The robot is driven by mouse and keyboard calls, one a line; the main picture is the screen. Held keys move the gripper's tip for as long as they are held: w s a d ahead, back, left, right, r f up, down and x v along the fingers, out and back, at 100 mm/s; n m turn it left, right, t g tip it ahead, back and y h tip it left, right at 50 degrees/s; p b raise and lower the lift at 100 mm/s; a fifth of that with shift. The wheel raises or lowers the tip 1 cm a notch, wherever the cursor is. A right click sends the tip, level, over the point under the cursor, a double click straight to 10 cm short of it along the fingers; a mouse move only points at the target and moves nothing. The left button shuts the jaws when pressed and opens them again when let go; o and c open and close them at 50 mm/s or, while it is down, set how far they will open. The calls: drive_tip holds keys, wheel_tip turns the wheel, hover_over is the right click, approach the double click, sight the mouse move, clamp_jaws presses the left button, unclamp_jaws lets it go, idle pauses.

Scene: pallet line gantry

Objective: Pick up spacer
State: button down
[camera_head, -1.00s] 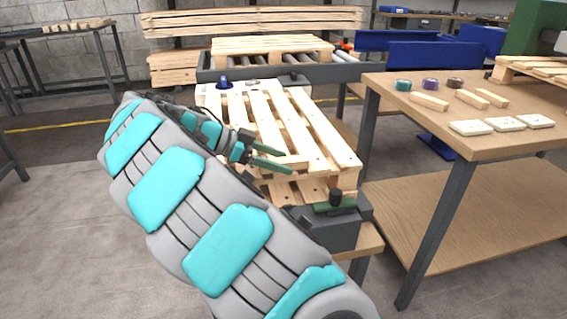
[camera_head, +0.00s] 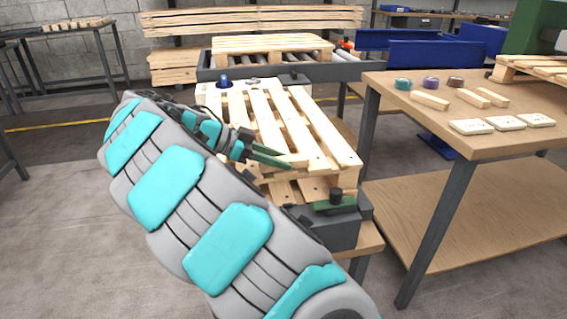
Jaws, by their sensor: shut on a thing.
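My gripper (camera_head: 289,160) reaches over the near part of the wooden pallet (camera_head: 318,138), with its green fingers close together. It is shut on a pale wooden piece, which I take for the spacer (camera_head: 298,160). Only a small end of the spacer shows past the fingertips, and its colour blends with the pallet boards. I cannot tell whether it still touches the boards below.
A wooden table (camera_head: 520,146) on the right holds several wooden blocks (camera_head: 430,100), pale plates (camera_head: 503,123) and tape-like rolls (camera_head: 403,83). A green clamp (camera_head: 335,206) stands at the pallet's near end. A roller conveyor (camera_head: 290,76) lies behind.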

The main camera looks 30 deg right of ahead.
drive_tip(key=shift+r, duration=0.1)
drive_tip(key=shift+r+b, duration=0.35)
drive_tip(key=shift+r, duration=1.1)
drive_tip(key=shift+s+r, duration=0.2)
drive_tip(key=shift+r, duration=0.05)
drive_tip(key=s+d+b, duration=0.1)
drive_tip(key=s+d, duration=0.2)
drive_tip(key=s, duration=0.4)
drive_tip(key=s+d+r+b, duration=0.1)
drive_tip(key=s+d, duration=0.2)
drive_tip(key=s, duration=0.4)
drive_tip(key=shift+s+d+r, duration=0.15)
drive_tip(key=shift+s+r, duration=0.05)
